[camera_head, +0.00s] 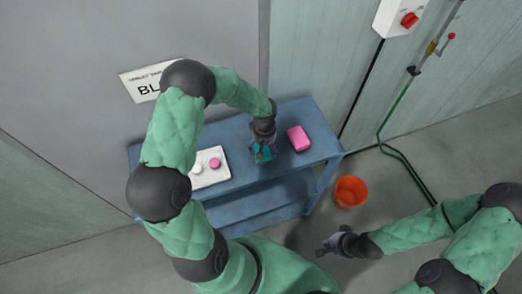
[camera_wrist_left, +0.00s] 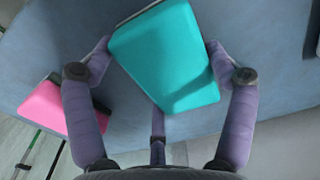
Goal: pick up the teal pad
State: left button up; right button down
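The teal pad (camera_wrist_left: 165,60) fills the upper middle of the left wrist view, turned at a slant between my left gripper's fingers (camera_wrist_left: 160,50). Two fingertips lie close against its left and right sides; the third finger reaches its lower edge. Firm contact cannot be made out. In the head view the left gripper (camera_head: 263,143) points down at the table, with a little of the teal pad showing below it. Whether the pad rests on the table is unclear. My right gripper (camera_head: 334,243) hangs open and empty at the lower right, away from the table.
A pink pad (camera_head: 298,138) lies on the blue table (camera_head: 240,171), right of the left gripper. A white tray (camera_head: 205,179) with a pink and a white round piece is at the left. An orange bucket (camera_head: 350,192) stands on the floor. A wall is behind the table.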

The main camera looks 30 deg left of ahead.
dwell(0.4)
pick_arm(q)
jog(key=shift+r, duration=0.65)
jog(key=s+d+r, duration=0.1)
jog(key=r, duration=0.1)
jog(key=s+d+r, duration=0.1)
jog(key=r, duration=0.2)
jog(key=s+d+r, duration=0.1)
jog(key=r, duration=0.1)
jog(key=shift+s+d+r, duration=0.1)
jog(key=shift+d+r, duration=0.2)
jog(key=shift+r, duration=0.05)
jog(key=s+d+r, duration=0.1)
jog(key=s+d, duration=0.1)
jog(key=s+d+r, duration=0.1)
jog(key=s+d, duration=0.1)
jog(key=s+d+r, duration=0.2)
jog(key=shift+s+d, duration=0.2)
jog(key=shift+d, duration=0.1)
jog(key=shift+c, duration=0.2)
